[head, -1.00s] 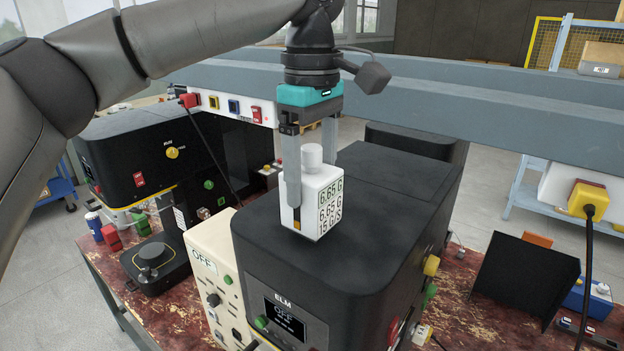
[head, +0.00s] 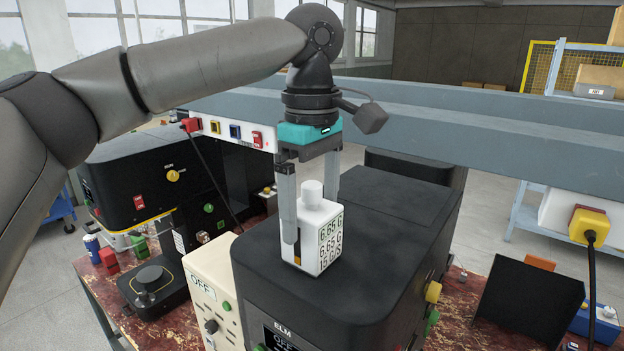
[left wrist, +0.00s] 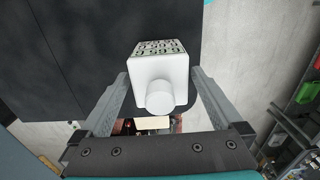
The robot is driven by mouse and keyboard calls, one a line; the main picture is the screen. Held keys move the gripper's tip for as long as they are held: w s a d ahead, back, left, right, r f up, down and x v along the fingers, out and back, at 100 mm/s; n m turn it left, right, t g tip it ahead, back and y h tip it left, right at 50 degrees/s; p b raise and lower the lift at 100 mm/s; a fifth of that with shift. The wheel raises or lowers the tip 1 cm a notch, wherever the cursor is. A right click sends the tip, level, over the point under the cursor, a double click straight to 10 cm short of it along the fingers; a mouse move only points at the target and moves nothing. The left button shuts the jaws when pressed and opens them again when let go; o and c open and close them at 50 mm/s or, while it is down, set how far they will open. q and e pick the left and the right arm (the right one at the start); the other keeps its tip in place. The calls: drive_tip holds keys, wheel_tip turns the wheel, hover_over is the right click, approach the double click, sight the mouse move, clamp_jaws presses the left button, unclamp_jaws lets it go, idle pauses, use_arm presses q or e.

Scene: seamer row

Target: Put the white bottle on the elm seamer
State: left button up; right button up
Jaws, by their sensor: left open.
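The white bottle (head: 306,247), a square white body with a round cap and black printed figures, stands upright on the flat black top of the elm seamer (head: 393,232). The seamer's front carries the ELM label. My left gripper (head: 306,235) is above the bottle with its fingers pointing down on either side of it. In the left wrist view the bottle (left wrist: 161,75) stands between the two fingers, with a gap on each side, so the gripper is open. The far finger is partly hidden behind the bottle in the head view. My right gripper is not in view.
A grey beam (head: 465,135) crosses behind the gripper. Another black machine (head: 130,178) stands at the left, and a cream control box (head: 212,285) is beside the elm seamer. The seamer's top is clear behind and right of the bottle.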

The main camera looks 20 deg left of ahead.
use_arm(q)
wheel_tip(320, 180, up, 12)
drive_tip(key=shift+f, duration=0.1)
